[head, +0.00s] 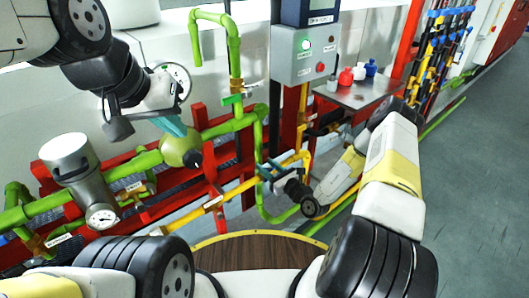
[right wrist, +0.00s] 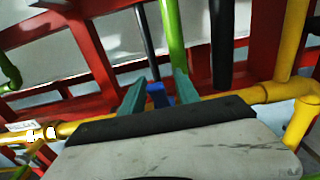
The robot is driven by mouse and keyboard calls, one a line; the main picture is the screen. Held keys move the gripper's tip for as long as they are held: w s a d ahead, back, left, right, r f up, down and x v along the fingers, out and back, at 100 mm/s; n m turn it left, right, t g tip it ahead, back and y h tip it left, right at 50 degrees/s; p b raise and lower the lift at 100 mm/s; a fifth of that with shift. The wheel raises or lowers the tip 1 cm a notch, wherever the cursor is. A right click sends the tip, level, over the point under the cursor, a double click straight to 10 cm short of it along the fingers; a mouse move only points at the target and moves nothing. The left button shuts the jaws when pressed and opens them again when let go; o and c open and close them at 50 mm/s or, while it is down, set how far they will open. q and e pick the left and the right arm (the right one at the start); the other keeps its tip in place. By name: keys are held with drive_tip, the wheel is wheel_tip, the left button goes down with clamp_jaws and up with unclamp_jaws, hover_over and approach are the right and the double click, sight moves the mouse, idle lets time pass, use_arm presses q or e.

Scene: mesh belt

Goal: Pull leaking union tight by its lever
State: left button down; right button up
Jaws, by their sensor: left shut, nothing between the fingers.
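My left gripper (head: 174,126) is in the head view, its teal fingers together and empty, just above a round green body (head: 180,150) with a dark cap on the green pipe. My right gripper (head: 268,170) reaches in low near the yellow pipe (head: 285,161). In the right wrist view its teal fingers (right wrist: 158,88) stand apart. A blue piece (right wrist: 158,98) shows between them, below a dark rod (right wrist: 147,45); I cannot tell whether the fingers touch it. I cannot clearly tell which fitting is the leaking union, and no drip is visible.
Red frame bars (head: 212,180) run behind the pipes. A grey control box (head: 304,54) with a lit green button is above. A shelf (head: 360,93) holds small red, white and blue containers. Open floor (head: 465,190) lies right.

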drive_tip(key=shift+a, duration=0.1)
drive_tip(key=shift+c, duration=0.2)
clamp_jaws()
idle(1.2)
